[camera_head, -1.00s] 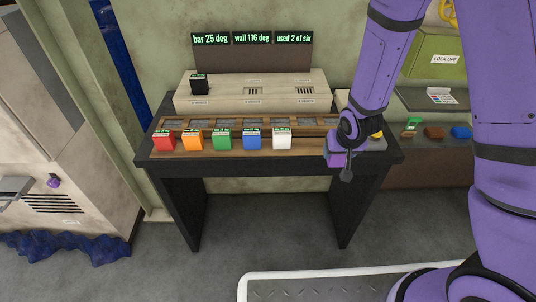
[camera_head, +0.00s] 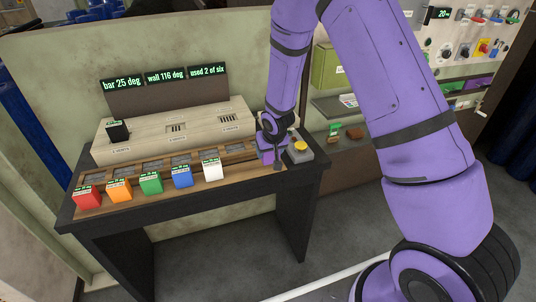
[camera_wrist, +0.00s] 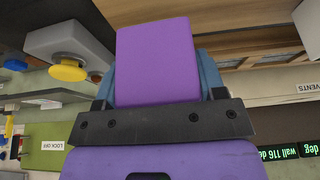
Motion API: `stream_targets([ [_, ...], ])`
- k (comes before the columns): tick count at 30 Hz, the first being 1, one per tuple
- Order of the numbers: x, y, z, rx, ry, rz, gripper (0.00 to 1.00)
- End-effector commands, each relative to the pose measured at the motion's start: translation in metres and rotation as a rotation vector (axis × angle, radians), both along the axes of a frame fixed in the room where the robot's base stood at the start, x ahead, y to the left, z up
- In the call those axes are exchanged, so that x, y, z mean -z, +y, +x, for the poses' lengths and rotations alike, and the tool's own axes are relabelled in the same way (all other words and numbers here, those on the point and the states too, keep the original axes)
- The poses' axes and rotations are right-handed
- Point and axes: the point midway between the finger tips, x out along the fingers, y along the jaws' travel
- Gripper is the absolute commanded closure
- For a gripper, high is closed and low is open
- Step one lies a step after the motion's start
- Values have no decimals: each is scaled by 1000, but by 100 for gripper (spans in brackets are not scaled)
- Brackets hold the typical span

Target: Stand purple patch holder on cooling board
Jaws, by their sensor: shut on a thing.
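The purple patch holder (camera_wrist: 157,55) fills the middle of the wrist view, held between the blue-grey fingers of my gripper (camera_wrist: 157,78). In the head view the purple holder (camera_head: 266,156) is at the right end of the wooden cooling board (camera_head: 240,170), partly hidden by my gripper (camera_head: 270,146). I cannot tell whether its base touches the board. Red (camera_head: 88,197), orange (camera_head: 120,191), green (camera_head: 150,183), blue (camera_head: 182,177) and white (camera_head: 212,171) holders stand in a row along the board, left of my gripper.
A grey box with a yellow button (camera_head: 300,147) stands close to the right of my gripper. A pale vent block (camera_head: 175,130) with a black holder (camera_head: 117,131) on it stands behind the board. Bare board lies between the white holder and my gripper.

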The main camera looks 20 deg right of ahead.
Motion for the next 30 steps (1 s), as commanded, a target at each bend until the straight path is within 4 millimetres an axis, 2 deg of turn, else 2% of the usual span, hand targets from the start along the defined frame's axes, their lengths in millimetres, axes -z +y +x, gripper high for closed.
stream_targets([
  [3,1,-3,13,2,-1,1,65],
  [10,2,-6,27,2,-2,1,65],
  [15,29,-5,25,-1,3,-2,65],
  [18,37,-5,25,1,1,0,65],
  [29,40,-5,25,0,0,0,65],
  [30,40,-5,25,0,0,0,32],
])
